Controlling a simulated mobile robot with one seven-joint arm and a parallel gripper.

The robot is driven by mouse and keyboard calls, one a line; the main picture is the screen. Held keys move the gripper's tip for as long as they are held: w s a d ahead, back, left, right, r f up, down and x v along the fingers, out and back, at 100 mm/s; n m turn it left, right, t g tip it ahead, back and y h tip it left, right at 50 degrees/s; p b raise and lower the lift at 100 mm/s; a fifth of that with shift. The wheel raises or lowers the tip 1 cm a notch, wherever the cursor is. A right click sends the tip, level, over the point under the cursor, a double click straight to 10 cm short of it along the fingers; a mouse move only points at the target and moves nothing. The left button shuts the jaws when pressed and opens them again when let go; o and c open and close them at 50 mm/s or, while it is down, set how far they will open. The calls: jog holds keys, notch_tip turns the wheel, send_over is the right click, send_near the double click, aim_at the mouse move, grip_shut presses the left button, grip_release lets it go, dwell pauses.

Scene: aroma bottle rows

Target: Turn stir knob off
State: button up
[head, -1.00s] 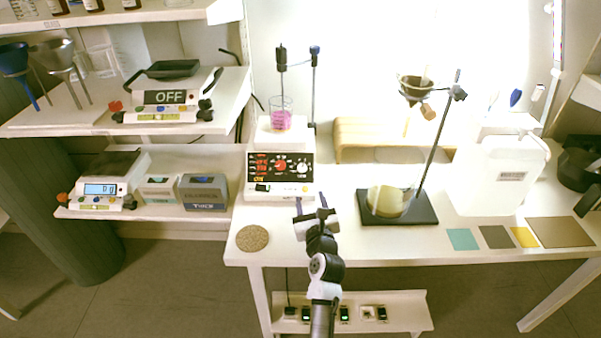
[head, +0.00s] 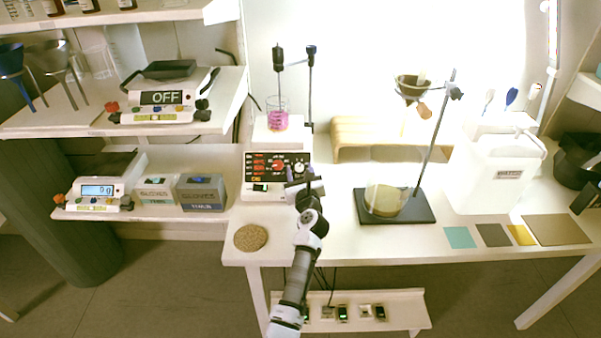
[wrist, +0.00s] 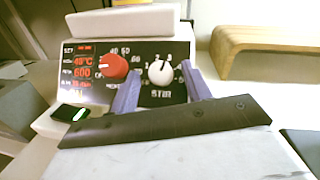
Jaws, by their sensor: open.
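The white stir knob (wrist: 160,72), above the word STIR, is on the right of the black front panel of the white hotplate stirrer (head: 263,193). The knob's number marks are partly visible; its exact setting is unclear. A red knob (wrist: 113,66) is to its left, beside red readouts showing about 40 °C and 600. My gripper (wrist: 158,78) is open, with one purple finger on each side of the stir knob in the wrist view. I cannot tell whether the fingers touch it. In the head view my gripper (head: 300,177) is right at the panel's lower right.
A beaker of pink liquid (head: 278,120) stands on the stirrer's plate, near upright rods. A cork disc (head: 250,238) lies front left. A wooden stand (head: 362,135) is behind.

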jog(key=c, duration=1)
